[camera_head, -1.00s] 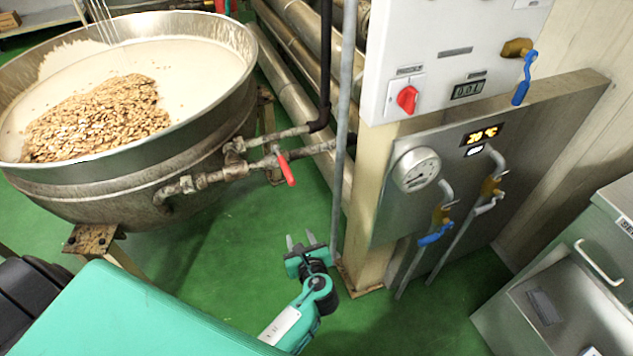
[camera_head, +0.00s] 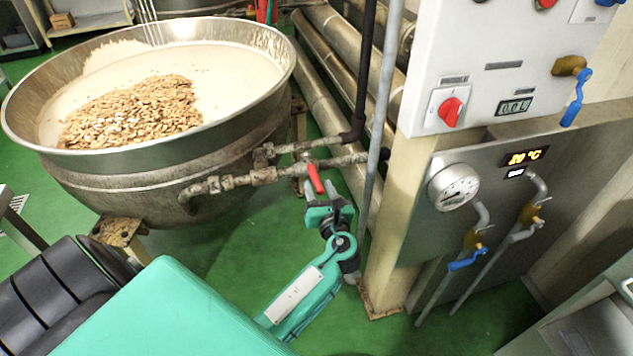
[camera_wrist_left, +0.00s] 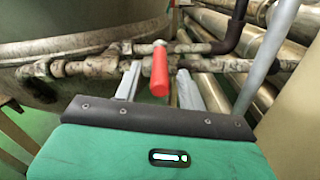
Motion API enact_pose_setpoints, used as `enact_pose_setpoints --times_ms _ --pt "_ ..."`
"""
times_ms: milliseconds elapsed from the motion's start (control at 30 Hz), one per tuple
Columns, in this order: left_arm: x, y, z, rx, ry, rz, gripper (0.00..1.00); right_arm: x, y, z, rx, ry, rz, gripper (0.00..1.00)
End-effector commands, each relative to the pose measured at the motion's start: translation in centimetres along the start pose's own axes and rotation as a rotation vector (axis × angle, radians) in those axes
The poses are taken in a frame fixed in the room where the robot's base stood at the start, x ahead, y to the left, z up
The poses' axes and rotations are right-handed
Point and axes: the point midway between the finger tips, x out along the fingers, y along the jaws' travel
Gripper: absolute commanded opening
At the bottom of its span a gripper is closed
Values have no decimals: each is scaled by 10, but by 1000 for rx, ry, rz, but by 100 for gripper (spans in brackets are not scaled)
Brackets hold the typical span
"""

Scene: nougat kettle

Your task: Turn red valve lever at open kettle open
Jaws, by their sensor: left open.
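The open kettle (camera_head: 150,179) is a large steel bowl at the left of the head view, with a pale mass and a heap of nuts in it. Its red valve lever (camera_head: 315,178) hangs down and slightly right from a pipe at the kettle's right side. My left gripper (camera_head: 324,194) is open just below the lever in the head view. In the left wrist view the red lever (camera_wrist_left: 159,72) stands between the two grey fingers, beyond or between their tips; I see no contact. My right gripper is not in view.
A vertical grey pipe (camera_head: 381,110) and a post (camera_head: 392,220) stand close right of my left gripper. A panel with a red knob (camera_head: 449,111), a gauge (camera_head: 454,187) and blue levers is at the right. Green floor (camera_head: 235,245) is clear below the kettle.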

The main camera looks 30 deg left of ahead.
Motion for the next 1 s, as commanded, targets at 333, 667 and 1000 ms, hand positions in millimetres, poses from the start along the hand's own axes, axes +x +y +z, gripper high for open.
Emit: enact_pose_setpoints --times_ms 333,667,1000 --pt "32 0 0 0 1 0 41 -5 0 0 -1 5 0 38" --pt "32 0 -1 0 1 0 25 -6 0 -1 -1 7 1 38" --pt "32 -1 0 -1 3 6 0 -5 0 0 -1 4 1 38"
